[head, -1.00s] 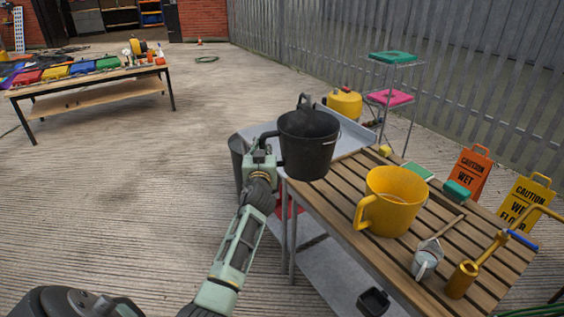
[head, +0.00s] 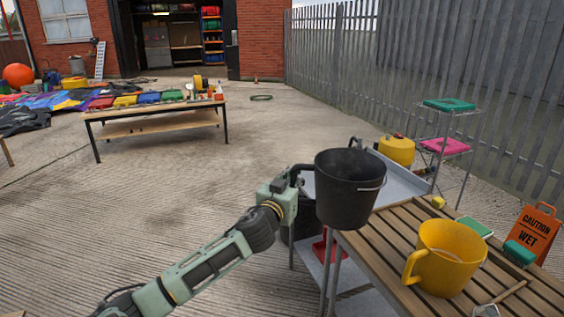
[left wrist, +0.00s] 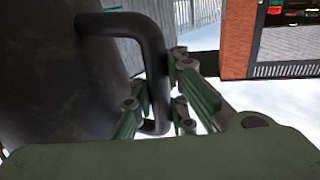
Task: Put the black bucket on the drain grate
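The black bucket (head: 352,197) is upright at the near left corner of the slatted bench, in front of a grey tray surface. My left gripper (head: 295,182) is at its left side handle. In the left wrist view the fingers (left wrist: 158,100) are closed around the dark handle (left wrist: 154,60), with the bucket wall (left wrist: 50,80) filling the left. The bucket appears held up, its base overlapping the bench corner; any gap beneath is hard to tell. I cannot make out a drain grate in either view.
A yellow jug (head: 450,272) stands on the slatted bench (head: 385,255) to the right. A dark bin (head: 300,232) is partly hidden behind my gripper. A low table (head: 155,120) with coloured items stands at the back left. The concrete between is clear.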

